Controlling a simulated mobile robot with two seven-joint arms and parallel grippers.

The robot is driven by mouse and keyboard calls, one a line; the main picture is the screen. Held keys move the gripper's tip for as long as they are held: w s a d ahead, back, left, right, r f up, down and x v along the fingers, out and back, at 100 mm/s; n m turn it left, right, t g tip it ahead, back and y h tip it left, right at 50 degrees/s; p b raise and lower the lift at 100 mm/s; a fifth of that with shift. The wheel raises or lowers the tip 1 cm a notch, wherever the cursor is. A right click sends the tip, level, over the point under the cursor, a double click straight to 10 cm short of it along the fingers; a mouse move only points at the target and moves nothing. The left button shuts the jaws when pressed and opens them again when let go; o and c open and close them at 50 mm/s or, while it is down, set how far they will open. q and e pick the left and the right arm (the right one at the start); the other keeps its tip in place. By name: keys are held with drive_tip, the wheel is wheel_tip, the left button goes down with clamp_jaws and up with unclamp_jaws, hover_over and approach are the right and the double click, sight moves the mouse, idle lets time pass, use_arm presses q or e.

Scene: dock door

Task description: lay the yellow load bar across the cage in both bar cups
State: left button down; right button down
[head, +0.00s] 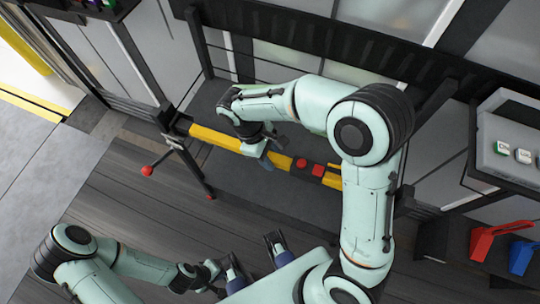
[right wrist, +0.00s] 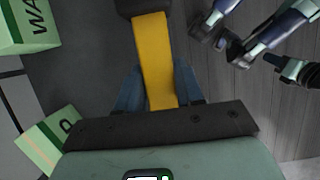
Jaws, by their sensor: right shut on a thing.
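The yellow load bar (head: 216,138) runs slantwise across the front of the dark cage (head: 205,95). My right gripper (head: 266,153) is shut on the bar left of its red-and-dark middle fitting (head: 310,168). In the right wrist view the bar (right wrist: 155,60) passes between the blue fingers (right wrist: 158,88). The bar's left end is at a dark holder (head: 178,125) on the left post; whether it is seated I cannot tell. The far right end and its cup are hidden behind my right arm. My left gripper (head: 254,254) is open and empty, below the bar.
A red-knobbed lever (head: 147,170) sticks out at the left post. Green boxes (right wrist: 28,25) lie beside the bar in the right wrist view. A grey shelf (head: 510,140) and red and blue holders (head: 500,240) stand at the right. The dark floor below the bar is clear.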

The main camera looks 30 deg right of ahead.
drive_tip(key=shift+f, duration=0.15)
drive_tip(key=shift+f, duration=0.1)
drive_tip(key=shift+f, duration=0.15)
drive_tip(key=c, duration=0.7)
unclamp_jaws()
drive_tip(key=p+v, duration=0.2)
drive_tip(key=v, duration=1)
drive_tip(key=shift+s+r, duration=0.1)
drive_tip(key=shift+r, duration=0.2)
